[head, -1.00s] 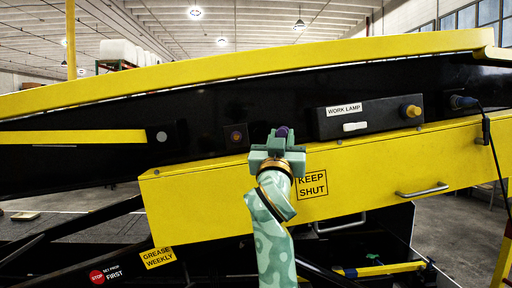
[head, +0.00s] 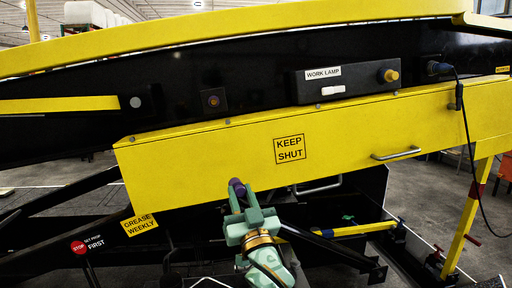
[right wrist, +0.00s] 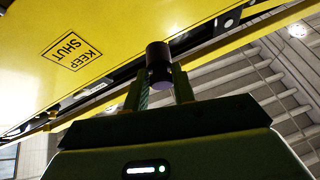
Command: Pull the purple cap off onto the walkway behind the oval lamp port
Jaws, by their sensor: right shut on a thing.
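The purple cap (head: 236,185) is held between the fingertips of my right gripper (head: 240,196). The right wrist view shows it as a dark cylinder (right wrist: 158,62) with a purple end, between the two fingers (right wrist: 158,88). The gripper and cap show in front of the lower edge of the yellow cover. A small dark square port (head: 212,101) with an orange ring and purplish centre is on the black side panel. I cannot tell whether it is the oval lamp port, nor which surface is the walkway. My left gripper is out of view.
The yellow cover (head: 350,125) marked KEEP SHUT has a metal handle (head: 397,153). Above it is the WORK LAMP box (head: 350,83) with an orange knob (head: 388,75). A blue plug (head: 438,68) with a hanging cable is at right. Black struts and a yellow bar (head: 365,229) lie below.

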